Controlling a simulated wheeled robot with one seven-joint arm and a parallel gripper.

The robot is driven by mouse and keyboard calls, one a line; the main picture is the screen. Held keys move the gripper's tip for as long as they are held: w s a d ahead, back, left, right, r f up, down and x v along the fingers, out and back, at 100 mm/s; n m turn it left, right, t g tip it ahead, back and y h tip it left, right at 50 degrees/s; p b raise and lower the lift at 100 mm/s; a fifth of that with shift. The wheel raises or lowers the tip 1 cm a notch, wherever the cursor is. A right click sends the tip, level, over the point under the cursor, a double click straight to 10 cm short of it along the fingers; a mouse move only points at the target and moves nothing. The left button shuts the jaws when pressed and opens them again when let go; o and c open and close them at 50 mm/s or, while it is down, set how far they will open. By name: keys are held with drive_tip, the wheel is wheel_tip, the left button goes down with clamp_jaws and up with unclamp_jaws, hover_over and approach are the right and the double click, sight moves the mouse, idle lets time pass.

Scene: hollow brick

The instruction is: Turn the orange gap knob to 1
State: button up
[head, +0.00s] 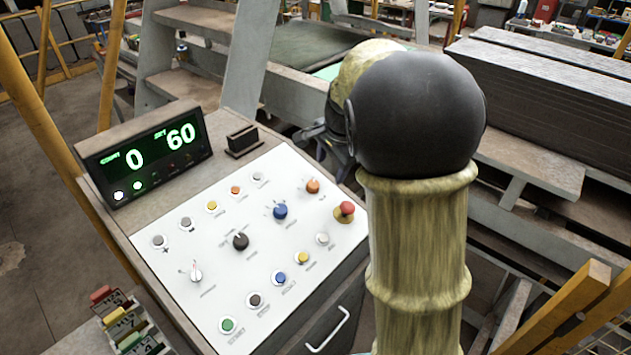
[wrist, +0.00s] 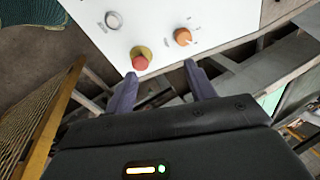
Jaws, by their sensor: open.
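The orange knob (head: 313,186) sits at the upper right of the white control panel (head: 150,240), above the red mushroom button (head: 345,209). In the wrist view the orange knob (wrist: 183,37) lies past my fingertips, with a pale pointer mark on its face. Its scale is too small to read. My gripper (wrist: 160,72) is open and empty, its two fingers apart. The fingertips point toward the panel edge near the red button (wrist: 140,61) and the knob, and do not visibly touch either. In the head view my arm hides most of the gripper.
A blue knob (head: 280,211), a black knob (head: 240,241) and several coloured buttons share the panel. A display (head: 145,155) reading 0 and 60 stands behind it. A drawer handle (head: 328,330) is on the front. Yellow rails (head: 560,310) stand at the right.

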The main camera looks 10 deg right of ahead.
sight(315, 184)
drive_tip(key=w+r+m, duration=0.2)
drive_tip(key=w+r, duration=0.1)
drive_tip(key=shift+w+a+r+m, duration=0.1)
drive_tip(key=shift+w+a+m, duration=0.15)
drive_tip(key=shift+w+m, duration=0.15)
drive_tip(key=p+x, duration=0.1)
drive_tip(key=x, duration=0.4)
drive_tip(key=p+x, duration=0.1)
drive_tip(key=x, duration=0.5)
drive_tip(key=p+x, duration=0.1)
drive_tip(key=x, duration=0.5)
drive_tip(key=shift+w+a, duration=0.1)
drive_tip(key=shift+w, duration=0.3)
drive_tip(key=c, duration=1)
